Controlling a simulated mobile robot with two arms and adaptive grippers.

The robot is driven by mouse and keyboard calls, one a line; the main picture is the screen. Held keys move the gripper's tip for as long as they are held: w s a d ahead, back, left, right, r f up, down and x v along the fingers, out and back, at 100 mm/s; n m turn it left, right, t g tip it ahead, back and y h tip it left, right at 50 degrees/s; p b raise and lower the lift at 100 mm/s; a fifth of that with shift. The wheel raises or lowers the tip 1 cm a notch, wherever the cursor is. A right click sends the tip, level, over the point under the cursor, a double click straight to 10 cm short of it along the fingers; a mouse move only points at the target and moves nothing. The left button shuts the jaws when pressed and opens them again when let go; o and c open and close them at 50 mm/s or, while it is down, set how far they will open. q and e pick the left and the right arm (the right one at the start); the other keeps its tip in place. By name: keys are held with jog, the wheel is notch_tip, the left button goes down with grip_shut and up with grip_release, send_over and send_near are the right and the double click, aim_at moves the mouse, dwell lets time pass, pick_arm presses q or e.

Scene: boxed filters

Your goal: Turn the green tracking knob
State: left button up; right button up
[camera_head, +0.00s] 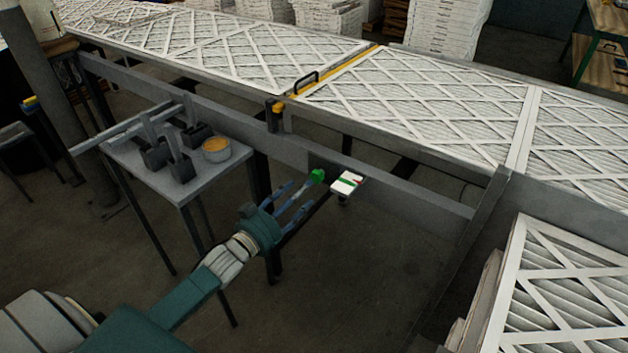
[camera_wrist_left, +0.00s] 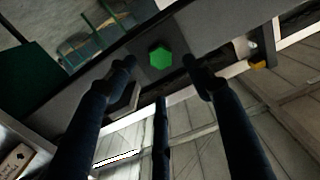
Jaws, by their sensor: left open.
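The green tracking knob (camera_head: 317,176) sits on the side rail of the conveyor, just left of a small white plate with green and red marks (camera_head: 347,183). My left gripper (camera_head: 300,199) reaches up to it from the lower left with its fingers spread. In the left wrist view the knob (camera_wrist_left: 160,57) is a green hexagon on a dark plate. It lies ahead of and between the open fingers of my left gripper (camera_wrist_left: 160,75). The fingers appear apart from it, with nothing held. My right gripper is not in view.
A small grey table (camera_head: 177,187) with dark clamp-like parts and a round tin (camera_head: 216,149) stands left of my arm. The conveyor rail (camera_head: 405,191) runs behind the knob, carrying large white filters (camera_head: 420,100). More filters (camera_head: 565,290) stand at the lower right.

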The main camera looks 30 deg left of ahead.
aim_at(315, 179)
pick_arm(q)
jog(key=w, duration=0.6)
jog(key=shift+d+f, duration=0.15)
jog(key=shift+d, duration=0.1)
jog(key=shift+w+d, duration=0.1)
jog(key=shift+w, duration=0.4)
jog(key=c, duration=1.2)
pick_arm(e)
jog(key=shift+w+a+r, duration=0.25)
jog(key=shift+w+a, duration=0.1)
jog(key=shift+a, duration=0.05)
